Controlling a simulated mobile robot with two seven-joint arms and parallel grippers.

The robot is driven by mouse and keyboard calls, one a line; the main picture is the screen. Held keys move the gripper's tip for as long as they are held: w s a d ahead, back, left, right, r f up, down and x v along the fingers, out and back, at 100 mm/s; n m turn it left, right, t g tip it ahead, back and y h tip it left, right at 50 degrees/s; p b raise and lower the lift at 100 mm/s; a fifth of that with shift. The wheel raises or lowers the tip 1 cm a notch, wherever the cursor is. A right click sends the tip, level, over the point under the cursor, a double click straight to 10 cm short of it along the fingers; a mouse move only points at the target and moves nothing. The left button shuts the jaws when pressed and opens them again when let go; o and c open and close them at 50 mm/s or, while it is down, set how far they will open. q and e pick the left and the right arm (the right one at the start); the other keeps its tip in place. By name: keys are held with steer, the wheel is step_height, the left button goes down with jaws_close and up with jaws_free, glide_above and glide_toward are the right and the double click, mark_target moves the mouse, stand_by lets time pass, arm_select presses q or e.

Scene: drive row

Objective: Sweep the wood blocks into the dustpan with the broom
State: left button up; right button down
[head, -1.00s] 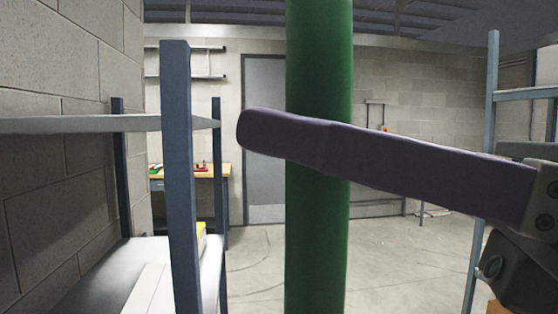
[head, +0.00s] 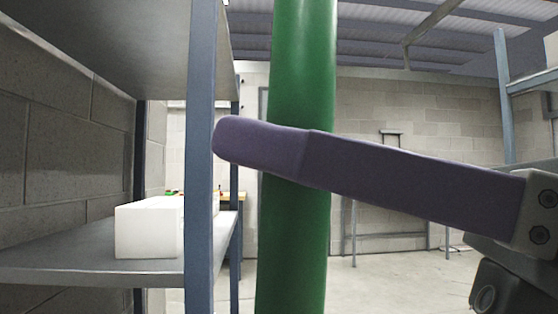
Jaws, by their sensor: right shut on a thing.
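A thick green pole (head: 294,240), which looks like the broom's handle, stands nearly upright close in front of me, leaning slightly. It runs out of the frame at top and bottom, so the broom's head is out of sight. My right gripper (head: 262,148) comes in from the right and is shut on the green handle. One purple finger crosses the front of it; the other finger is hidden. My left gripper is not in view. No wood blocks and no dustpan show.
A metal rack with a blue-grey post (head: 200,160) stands close on the left, with a white box (head: 148,231) on its shelf (head: 90,265). Another rack (head: 506,100) stands at the right. Open concrete floor (head: 390,285) lies beyond the pole.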

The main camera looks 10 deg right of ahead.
step_height(320, 180, down, 41)
steer(key=s+a+g+y+b, duration=0.1)
steer(key=s+a+y+b, duration=0.1)
steer(key=b, duration=3.6)
steer(key=a+r+p, duration=0.1)
steer(key=a+p, duration=0.4)
steer(key=a, duration=1.2)
steer(key=shift+a+r+n+p, duration=0.3)
steer(key=shift+a+p, duration=0.05)
steer(key=shift+p, duration=0.05)
steer(key=shift+r, duration=0.1)
